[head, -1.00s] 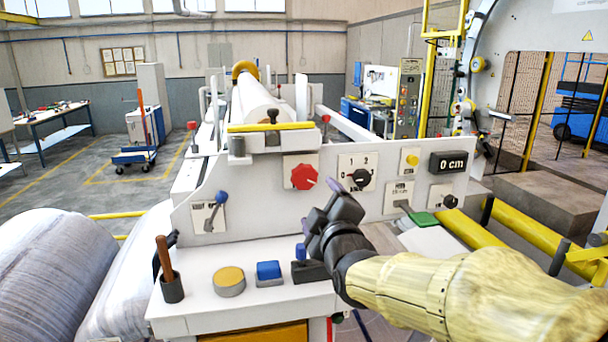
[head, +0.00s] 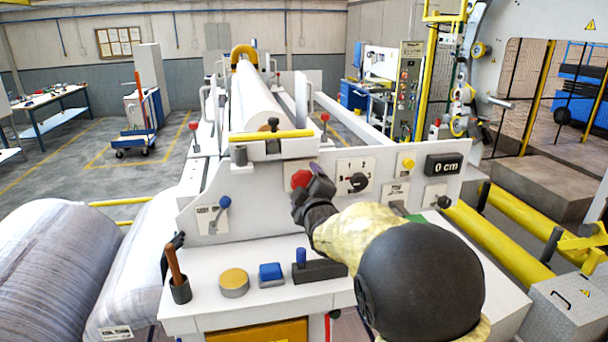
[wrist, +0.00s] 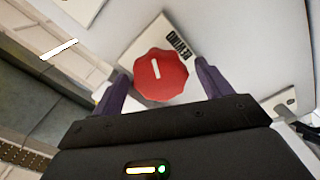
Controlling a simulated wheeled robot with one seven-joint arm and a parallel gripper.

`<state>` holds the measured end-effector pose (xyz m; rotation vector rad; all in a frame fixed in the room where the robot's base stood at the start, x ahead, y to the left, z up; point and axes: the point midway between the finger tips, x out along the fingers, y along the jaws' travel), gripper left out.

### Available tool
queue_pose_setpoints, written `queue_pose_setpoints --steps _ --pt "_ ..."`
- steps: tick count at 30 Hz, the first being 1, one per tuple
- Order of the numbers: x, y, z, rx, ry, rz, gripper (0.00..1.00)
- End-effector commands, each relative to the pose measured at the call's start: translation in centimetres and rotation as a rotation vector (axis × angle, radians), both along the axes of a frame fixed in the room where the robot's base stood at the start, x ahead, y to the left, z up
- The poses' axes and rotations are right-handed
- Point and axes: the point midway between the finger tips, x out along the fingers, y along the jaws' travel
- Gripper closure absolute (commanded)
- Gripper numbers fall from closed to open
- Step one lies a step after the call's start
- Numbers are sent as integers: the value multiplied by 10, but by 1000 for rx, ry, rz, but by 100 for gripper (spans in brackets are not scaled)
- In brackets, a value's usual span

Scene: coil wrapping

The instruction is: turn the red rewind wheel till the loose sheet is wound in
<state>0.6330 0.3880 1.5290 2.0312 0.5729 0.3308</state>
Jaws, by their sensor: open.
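The red rewind wheel (wrist: 160,76) is a scalloped knob with a white mark, on a white plate lettered REWIND in the wrist view. In the head view the red wheel (head: 301,178) is partly hidden behind my gripper (head: 312,186). In the wrist view my gripper (wrist: 160,88) is open, one dark finger on each side of the wheel. Gaps show between fingers and wheel, so I see no grip on it. A display (head: 444,164) on the panel reads 0 cm. I cannot make out the loose sheet's edge.
A black selector knob (head: 358,182) and a yellow button (head: 408,163) sit right of the wheel. A blue-tipped lever (head: 224,202) is to its left. Below are a yellow button (head: 234,282), a blue block (head: 270,271) and a cup with a brown handle (head: 180,288).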

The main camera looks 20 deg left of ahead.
Motion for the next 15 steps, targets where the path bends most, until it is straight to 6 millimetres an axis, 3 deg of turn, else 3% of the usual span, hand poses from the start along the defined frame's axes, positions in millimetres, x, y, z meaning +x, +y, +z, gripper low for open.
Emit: queue_pose_setpoints --steps 6,14,15 --pt "12 8 1 0 1 0 22" --pt "13 8 -1 0 1 0 22" --pt "13 8 -1 0 1 0 28"
